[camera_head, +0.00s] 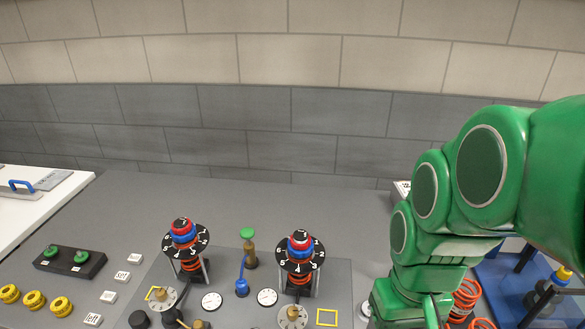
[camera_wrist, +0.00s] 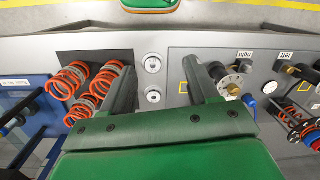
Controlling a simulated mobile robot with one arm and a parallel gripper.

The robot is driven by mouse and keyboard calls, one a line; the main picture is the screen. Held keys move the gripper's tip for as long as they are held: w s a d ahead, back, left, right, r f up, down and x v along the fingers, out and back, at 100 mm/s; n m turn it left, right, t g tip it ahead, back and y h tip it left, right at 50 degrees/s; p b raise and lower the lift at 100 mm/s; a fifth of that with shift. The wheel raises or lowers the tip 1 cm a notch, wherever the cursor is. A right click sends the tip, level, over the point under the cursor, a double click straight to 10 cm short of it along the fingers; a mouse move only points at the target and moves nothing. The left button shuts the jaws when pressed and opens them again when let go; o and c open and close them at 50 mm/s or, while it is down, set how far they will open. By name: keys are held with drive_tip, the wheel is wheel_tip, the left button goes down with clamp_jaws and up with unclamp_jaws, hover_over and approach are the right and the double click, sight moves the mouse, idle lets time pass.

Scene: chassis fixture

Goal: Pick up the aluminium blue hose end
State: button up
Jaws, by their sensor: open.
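A blue fitting (camera_head: 242,286) with a short blue stem stands on the grey panel between the two black numbered dials in the head view. It looks like the blue hose end, but its metal finish is too small to judge. In the wrist view a small blue piece (camera_wrist: 270,87) shows at the right, beside a white gauge. My gripper (camera_wrist: 163,68) is open and empty, with its fingers spread above the panel edge. In the head view my green arm hides the gripper's fingertips.
Left numbered dial (camera_head: 186,238) and right numbered dial (camera_head: 300,251) rise near the fitting. A green-topped brass post (camera_head: 249,247) stands behind it. Orange springs (camera_wrist: 75,80) stand left of my gripper. Yellow rings (camera_head: 34,300) lie at far left. The rear bench is bare.

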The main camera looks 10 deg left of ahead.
drive_tip(key=w+a+r+n+t+y, duration=0.1)
drive_tip(key=w+a+r+n, duration=0.2)
drive_tip(key=w+a+n, duration=0.55)
drive_tip(key=n+t+h, duration=0.5)
drive_tip(key=n+h, duration=0.1)
drive_tip(key=n, duration=0.3)
hover_over(239, 284)
drive_tip(key=s+d, duration=0.4)
drive_tip(key=d, duration=0.2)
wheel_tip(239, 284, down, 14)
drive_tip(key=a+f+n+t, duration=0.1)
drive_tip(key=n+t, duration=0.1)
drive_tip(key=n, duration=0.1)
drive_tip(key=w+a+f+n+t, duration=0.1)
drive_tip(key=a+f+n+t, duration=0.1)
drive_tip(key=n, duration=0.1)
drive_tip(key=a+f+n+t, duration=0.1)
drive_tip(key=a+n+t, duration=0.1)
drive_tip(key=n, duration=0.1)
drive_tip(key=shift+w+a+f, duration=0.1)
drive_tip(key=shift+w+f, duration=0.1)
drive_tip(key=n, duration=0.1)
drive_tip(key=f+n+t+y, duration=0.1)
drive_tip(key=n, duration=0.1)
drive_tip(key=a+n+t, duration=0.1)
drive_tip(key=shift+w+f+n+y, duration=0.2)
drive_tip(key=shift+w+n+y, duration=0.05)
drive_tip(key=shift+n+y, duration=0.1)
drive_tip(key=shift+x, duration=2.45)
drive_tip(key=shift+a, duration=0.1)
